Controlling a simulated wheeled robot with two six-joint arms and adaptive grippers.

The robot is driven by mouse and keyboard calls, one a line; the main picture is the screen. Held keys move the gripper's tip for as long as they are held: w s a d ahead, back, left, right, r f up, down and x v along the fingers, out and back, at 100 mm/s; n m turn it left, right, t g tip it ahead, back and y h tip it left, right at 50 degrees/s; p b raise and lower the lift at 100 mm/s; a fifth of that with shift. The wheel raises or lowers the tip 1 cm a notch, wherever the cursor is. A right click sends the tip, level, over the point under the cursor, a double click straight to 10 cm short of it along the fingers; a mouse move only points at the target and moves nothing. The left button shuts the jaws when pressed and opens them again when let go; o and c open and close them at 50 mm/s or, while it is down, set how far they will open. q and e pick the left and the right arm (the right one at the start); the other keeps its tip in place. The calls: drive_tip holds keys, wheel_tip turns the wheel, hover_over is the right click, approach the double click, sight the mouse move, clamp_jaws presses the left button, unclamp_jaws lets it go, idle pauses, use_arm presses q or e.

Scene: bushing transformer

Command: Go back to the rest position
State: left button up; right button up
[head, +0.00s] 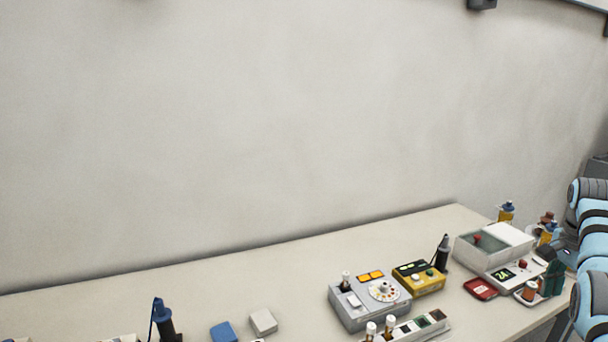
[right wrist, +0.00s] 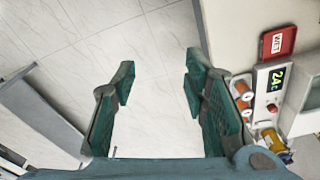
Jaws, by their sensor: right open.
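My right gripper (right wrist: 158,85) is open and empty in the right wrist view, its two green fingers spread apart over the pale tiled floor. In the head view the right gripper (head: 552,278) shows at the right end of the bench, partly cut off from clear view by my blue and grey right arm. My left gripper is not in view.
The bench (head: 290,265) carries a grey dial device (head: 368,302), a yellow meter (head: 419,278), a white-lidded box (head: 492,246) and a red tag (head: 480,289). The red tag also shows in the right wrist view (right wrist: 279,42). The floor (right wrist: 150,45) beside the bench is free.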

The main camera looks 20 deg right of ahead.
drive_tip(key=s+d+f+n+g+h, duration=0.1)
drive_tip(key=s+d+f+n+h, duration=0.4)
drive_tip(key=f, duration=0.4)
drive_tip(key=s+d+f+n+h, duration=0.3)
drive_tip(key=d+f+n, duration=0.2)
drive_tip(key=d+f, duration=0.35)
drive_tip(key=s+f+n+t, duration=0.4)
drive_tip(key=s+f+n, duration=0.8)
drive_tip(key=s+n, duration=0.25)
drive_tip(key=s+a+f+m+y, duration=0.1)
drive_tip(key=s+a+f+y, duration=0.25)
drive_tip(key=a+f, duration=1.65)
drive_tip(key=s+a+f+y, duration=0.1)
drive_tip(key=a+f, duration=0.1)
drive_tip(key=a, duration=0.8)
drive_tip(key=s+a+f+m+y, duration=0.1)
drive_tip(key=a+f+y, duration=0.1)
drive_tip(key=a, duration=0.9)
drive_tip(key=s+a+f+m+g+y, duration=0.1)
drive_tip(key=a+f, duration=0.3)
drive_tip(key=a, duration=0.6)
drive_tip(key=shift+s+a+f+y, duration=0.2)
drive_tip(key=shift+s+a+y, duration=0.15)
